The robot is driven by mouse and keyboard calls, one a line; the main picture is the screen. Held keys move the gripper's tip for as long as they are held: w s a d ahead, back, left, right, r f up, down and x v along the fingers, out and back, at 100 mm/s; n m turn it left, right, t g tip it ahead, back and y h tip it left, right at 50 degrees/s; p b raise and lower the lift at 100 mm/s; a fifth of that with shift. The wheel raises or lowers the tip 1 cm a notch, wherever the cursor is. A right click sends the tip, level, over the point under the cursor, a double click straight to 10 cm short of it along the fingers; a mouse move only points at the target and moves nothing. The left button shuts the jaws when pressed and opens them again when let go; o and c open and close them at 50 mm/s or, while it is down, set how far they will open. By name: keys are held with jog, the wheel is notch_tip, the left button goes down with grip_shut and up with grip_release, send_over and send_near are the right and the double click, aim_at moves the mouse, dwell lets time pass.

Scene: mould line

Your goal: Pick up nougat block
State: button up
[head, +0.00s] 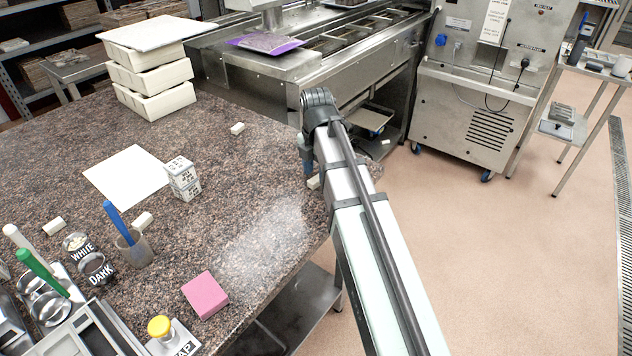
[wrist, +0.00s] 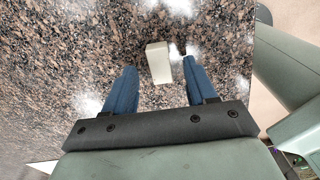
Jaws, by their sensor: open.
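A small off-white nougat block (wrist: 159,62) lies on the speckled granite table in the wrist view, between the two blue fingers of my gripper (wrist: 160,68). Gaps show on both sides of it, and the right finger is nearer to it. My gripper is open and empty. In the head view my gripper (head: 308,168) is low over the table's right edge, with a pale block (head: 313,182) partly hidden beside it. Similar pale blocks lie at the table's back (head: 237,128), beside the cup (head: 143,219) and at the left (head: 53,226).
A printed cube stack (head: 183,180) and white sheet (head: 125,177) are on the granite table (head: 215,235). White boxes (head: 150,85) are stacked behind. A pink block (head: 205,295), a cup with a blue-handled tool (head: 134,248) and a yellow button (head: 159,326) are in front.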

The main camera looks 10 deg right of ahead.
jog(key=shift+f, duration=0.85)
grip_shut()
